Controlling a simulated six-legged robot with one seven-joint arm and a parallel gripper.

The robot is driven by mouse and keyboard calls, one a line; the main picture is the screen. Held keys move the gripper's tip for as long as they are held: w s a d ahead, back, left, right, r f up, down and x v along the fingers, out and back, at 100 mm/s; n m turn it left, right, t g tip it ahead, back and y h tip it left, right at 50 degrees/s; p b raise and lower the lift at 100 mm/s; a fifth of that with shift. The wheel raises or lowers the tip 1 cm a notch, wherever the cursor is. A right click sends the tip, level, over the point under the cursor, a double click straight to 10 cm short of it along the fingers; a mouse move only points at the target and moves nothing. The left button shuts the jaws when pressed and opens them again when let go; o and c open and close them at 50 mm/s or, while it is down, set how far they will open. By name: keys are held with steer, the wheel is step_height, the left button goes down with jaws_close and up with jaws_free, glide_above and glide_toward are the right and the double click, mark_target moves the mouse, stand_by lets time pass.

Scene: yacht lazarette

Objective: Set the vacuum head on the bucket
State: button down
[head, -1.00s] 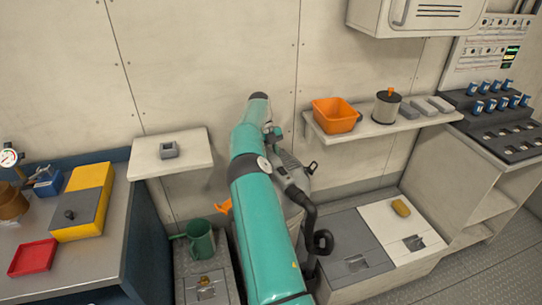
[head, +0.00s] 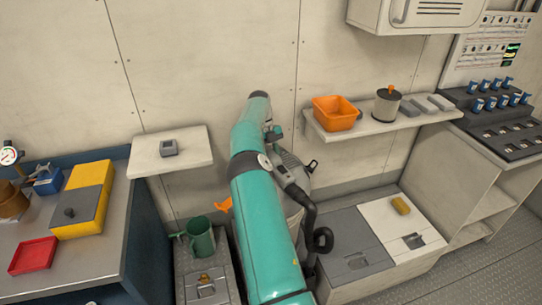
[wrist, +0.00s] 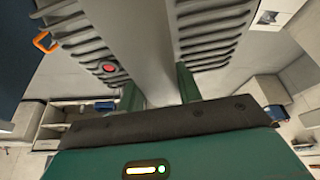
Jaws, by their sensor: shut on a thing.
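The vacuum head (head: 291,172) is a grey ribbed piece, mostly hidden behind my teal arm in the head view. In the wrist view its ribbed grey housing (wrist: 215,25) fills the top, with a red button. My gripper (wrist: 160,88) has its green fingers shut on the smooth grey bar of the vacuum head. A pale bucket (head: 294,212) stands below the head, mostly covered by my arm. An orange clip (head: 224,205) shows left of the arm. I cannot tell whether head and bucket rim touch.
A black hose (head: 310,215) hangs right of my arm. A green watering can (head: 201,237) stands on a grey locker to the left. A wall shelf (head: 380,124) holds an orange bin (head: 334,114) and a lidded pot (head: 386,106). A small shelf (head: 150,160) is at left.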

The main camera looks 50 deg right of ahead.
steer(key=shift+f, duration=0.95)
stand_by(1.1)
steer(key=c, duration=0.9)
jaws_free()
steer(key=shift+f, duration=0.2)
steer(key=shift+r, duration=0.4)
step_height(320, 180, up, 3)
steer(key=shift+s+a+r, duration=0.1)
steer(key=shift+a, duration=0.05)
steer(key=s+a+r, duration=0.1)
steer(key=r, duration=0.1)
steer(key=s+a+r, duration=0.2)
steer(key=r, duration=0.1)
steer(key=shift+s+r, duration=0.35)
steer(key=s+a+r, duration=0.1)
steer(key=s+a, duration=0.1)
steer(key=s+a+r, duration=0.1)
steer(key=s, duration=0.1)
steer(key=s+a+r, duration=0.1)
steer(key=s+a, duration=0.1)
steer(key=shift+s+a+r, duration=0.3)
steer(key=shift+s+a, duration=0.05)
steer(key=shift+s, duration=0.05)
